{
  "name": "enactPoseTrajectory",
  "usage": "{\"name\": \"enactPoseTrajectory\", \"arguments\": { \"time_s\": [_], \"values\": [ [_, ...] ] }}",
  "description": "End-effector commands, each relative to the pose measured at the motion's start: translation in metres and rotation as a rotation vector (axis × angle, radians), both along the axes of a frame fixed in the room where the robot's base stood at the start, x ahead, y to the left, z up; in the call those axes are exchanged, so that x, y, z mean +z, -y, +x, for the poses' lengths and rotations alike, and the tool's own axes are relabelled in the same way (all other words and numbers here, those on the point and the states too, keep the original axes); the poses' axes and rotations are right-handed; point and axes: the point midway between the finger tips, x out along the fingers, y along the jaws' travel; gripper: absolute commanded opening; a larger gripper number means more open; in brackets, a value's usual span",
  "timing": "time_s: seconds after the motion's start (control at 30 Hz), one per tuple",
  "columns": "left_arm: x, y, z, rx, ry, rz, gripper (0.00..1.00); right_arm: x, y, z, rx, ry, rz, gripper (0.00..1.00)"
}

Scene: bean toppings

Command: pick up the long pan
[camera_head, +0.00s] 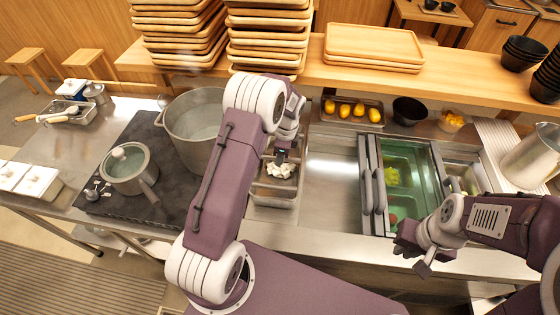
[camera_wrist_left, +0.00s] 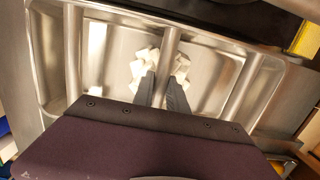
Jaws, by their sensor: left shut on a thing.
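A long steel pan (camera_head: 273,214) sits in the counter left of the middle, with white cubes (camera_head: 280,170) inside. In the left wrist view, the pan (camera_wrist_left: 205,99) shows raised metal bars, with white cubes (camera_wrist_left: 140,66) on both sides of the middle bar (camera_wrist_left: 171,45). My left gripper (camera_head: 281,158) points down into the pan. Its fingers (camera_wrist_left: 166,88) are shut on the middle metal bar, among the cubes. My left arm hides part of the pan in the head view. My right gripper (camera_head: 412,258) is empty at the counter's front edge, its fingers apart.
A large pot (camera_head: 192,125) and a lidded saucepan (camera_head: 130,168) stand on the black stove left of my left arm. A green-lit bin (camera_head: 408,165) with sliding lids is at the right. A wooden shelf with stacked trays (camera_head: 372,43) runs along the back.

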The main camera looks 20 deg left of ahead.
Motion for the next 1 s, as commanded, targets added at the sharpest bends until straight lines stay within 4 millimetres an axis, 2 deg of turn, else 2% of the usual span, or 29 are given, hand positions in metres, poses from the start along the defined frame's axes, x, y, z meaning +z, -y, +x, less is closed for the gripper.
{"name": "enactPoseTrajectory", "arguments": {
  "time_s": [0.2, 0.47, 0.7, 1.0],
  "values": [
    [0.030, 0.000, 0.002, -0.001, 0.006, 0.001, 0.00, -0.008, 0.000, 0.000, 0.000, 0.000, 0.000, 0.12],
    [0.053, 0.037, 0.022, -0.004, 0.005, 0.000, 0.00, -0.014, 0.000, 0.000, 0.000, 0.000, 0.000, 0.12],
    [0.081, 0.077, 0.043, -0.002, 0.004, 0.000, 0.00, -0.016, 0.000, 0.000, 0.000, 0.000, 0.000, 0.12],
    [0.098, 0.100, 0.055, -0.001, 0.001, -0.001, 0.00, -0.013, 0.000, 0.000, 0.000, 0.000, 0.000, 0.12]
  ]
}}
